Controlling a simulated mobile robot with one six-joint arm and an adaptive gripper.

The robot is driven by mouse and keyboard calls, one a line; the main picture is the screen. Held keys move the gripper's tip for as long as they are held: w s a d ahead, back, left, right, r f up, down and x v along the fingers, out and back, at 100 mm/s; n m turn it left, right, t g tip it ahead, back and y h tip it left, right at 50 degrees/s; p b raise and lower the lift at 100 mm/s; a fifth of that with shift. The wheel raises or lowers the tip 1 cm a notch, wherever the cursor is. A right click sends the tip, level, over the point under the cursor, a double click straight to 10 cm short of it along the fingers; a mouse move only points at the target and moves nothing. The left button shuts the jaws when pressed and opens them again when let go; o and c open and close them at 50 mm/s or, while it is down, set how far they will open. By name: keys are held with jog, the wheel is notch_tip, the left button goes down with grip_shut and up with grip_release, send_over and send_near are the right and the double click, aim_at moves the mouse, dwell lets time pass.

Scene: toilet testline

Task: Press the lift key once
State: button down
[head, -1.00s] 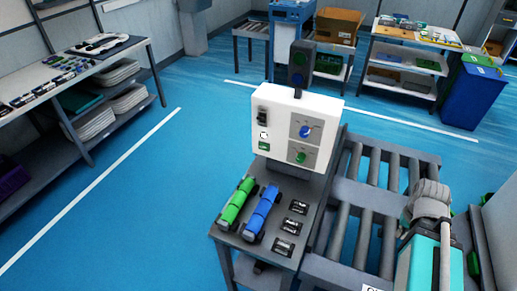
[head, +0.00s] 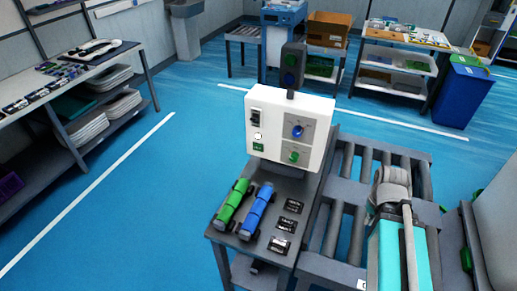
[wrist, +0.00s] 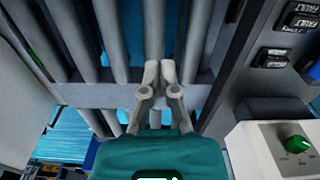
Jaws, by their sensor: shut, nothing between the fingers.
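A white control panel (head: 318,112) stands at the back of a small grey table. It carries a black switch (head: 255,117), a round white button (head: 257,136), a small green key (head: 258,147), a blue knob (head: 297,131) and a green knob (head: 293,157). I cannot read which one is the lift key. In the wrist view only a corner of the panel (wrist: 245,150) with the green knob (wrist: 297,142) shows, at lower right. My gripper (wrist: 158,68) is shut and empty over the grey rollers, apart from the panel. My arm hides it in the head view.
Grey roller conveyor (head: 350,160) lies right of the panel. A green cylinder (head: 233,205), a blue cylinder (head: 257,211) and black blocks labelled FAULT (wrist: 300,15) lie on the table before the panel. A dark signal light (head: 292,68) rises behind the panel.

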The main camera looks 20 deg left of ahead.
aim_at(258, 147)
jog(key=w+a+f+n+t+h+b, duration=0.15)
jog(key=w+a, duration=0.35)
jog(key=a, duration=0.5)
jog(key=w+a+f+n+t+h+b, duration=0.1)
jog(key=w+a+n+t+h+b, duration=0.15)
jog(key=w+a, duration=0.55)
jog(key=s+a+n+t+b, duration=0.1)
jog(key=a+n+t, duration=0.1)
jog(key=a, duration=1.1)
jog(key=s+a+r+n+t+y+b, duration=0.1)
jog(key=a+n+t+b, duration=0.1)
jog(key=a, duration=1.2)
jog(key=shift+s+n+t+y, duration=0.2)
jog(key=shift+n+t+y, duration=0.1)
jog(key=shift+n, duration=0.3)
jog(key=shift+w, duration=0.1)
jog(key=w, duration=0.8)
jog(key=shift+w+d, duration=0.3)
jog(key=shift+d, duration=0.05)
